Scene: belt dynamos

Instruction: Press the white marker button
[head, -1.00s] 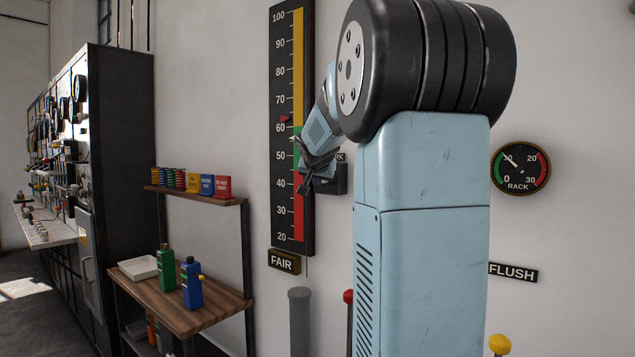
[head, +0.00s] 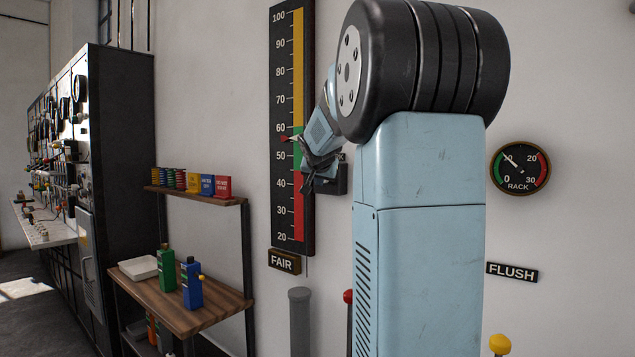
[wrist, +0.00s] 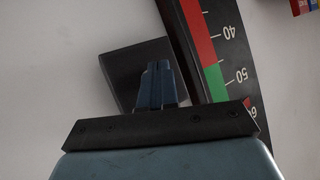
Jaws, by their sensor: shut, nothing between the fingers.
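The white marker button itself is not visible in either view. A dark wall box (head: 341,178) beside the tall gauge is partly hidden behind my gripper (head: 309,184) in the head view. The box also shows in the wrist view (wrist: 125,65), with the shut, empty fingers (wrist: 157,68) in front of its face. I cannot tell whether the fingertips touch it. The tall gauge (head: 283,215) has yellow, green and red bands, and its red pointer (head: 285,138) stands a little above 55.
A FAIR plate (head: 284,262) hangs below the gauge. A wooden shelf unit (head: 185,318) with bottles stands to the left. A round RACK dial (head: 520,168) and a FLUSH plate (head: 512,272) are on the right. Red (head: 348,296) and yellow (head: 499,344) knobs stand low in front.

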